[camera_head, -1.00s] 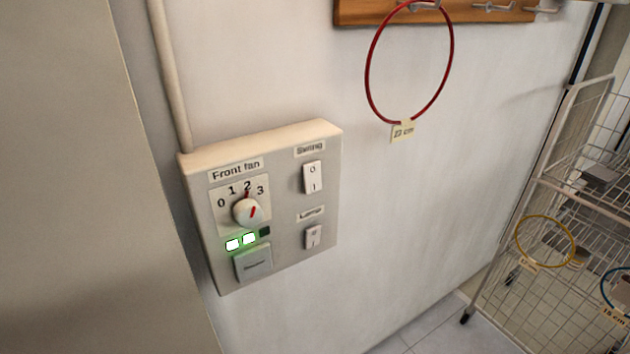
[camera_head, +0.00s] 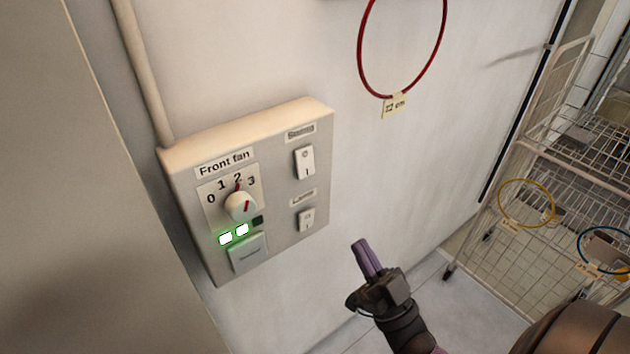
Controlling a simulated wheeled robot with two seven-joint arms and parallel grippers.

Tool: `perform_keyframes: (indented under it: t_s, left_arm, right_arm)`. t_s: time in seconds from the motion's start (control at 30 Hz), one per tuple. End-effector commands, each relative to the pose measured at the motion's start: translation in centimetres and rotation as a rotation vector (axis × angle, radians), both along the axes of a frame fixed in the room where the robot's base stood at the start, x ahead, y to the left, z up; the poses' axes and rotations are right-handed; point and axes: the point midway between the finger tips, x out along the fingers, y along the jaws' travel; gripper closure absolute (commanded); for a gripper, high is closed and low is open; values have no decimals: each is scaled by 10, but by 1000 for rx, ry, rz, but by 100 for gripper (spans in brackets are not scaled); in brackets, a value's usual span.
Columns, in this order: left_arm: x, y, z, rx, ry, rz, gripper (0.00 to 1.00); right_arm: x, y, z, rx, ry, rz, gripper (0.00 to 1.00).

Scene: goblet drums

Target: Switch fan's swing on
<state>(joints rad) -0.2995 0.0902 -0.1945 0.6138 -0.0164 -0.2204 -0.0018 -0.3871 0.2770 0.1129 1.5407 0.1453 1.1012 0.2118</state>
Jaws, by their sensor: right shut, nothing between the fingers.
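The fan control panel (camera_head: 275,222) is a beige box on the wall, left of centre. Its swing switch (camera_head: 304,162) is a white rocker marked O above and I below, under the swing label (camera_head: 300,132). A lamp switch (camera_head: 306,220) sits below it. My left gripper is not in view.
A red hoop (camera_head: 361,60) with a size tag hangs on the wall above right of the panel. A white wire rack (camera_head: 535,150) with a yellow hoop (camera_head: 527,203) and a blue hoop stands at right. A grey vertical surface (camera_head: 80,200) fills the left side. A conduit (camera_head: 140,75) rises from the panel.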

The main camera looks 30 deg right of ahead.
Motion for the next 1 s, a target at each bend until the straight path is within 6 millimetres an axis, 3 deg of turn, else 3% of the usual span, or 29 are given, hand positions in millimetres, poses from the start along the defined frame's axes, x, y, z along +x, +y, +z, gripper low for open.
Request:
perform_keyframes:
  t_s: [0.37,0.77,1.0]
  left_arm:
    - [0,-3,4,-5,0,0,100]
    - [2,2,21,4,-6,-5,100]
    - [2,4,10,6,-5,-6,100]
  right_arm:
    - [10,1,8,0,0,0,100]
    - [77,6,62,0,0,0,100]
    - [112,9,55,0,6,0,100]
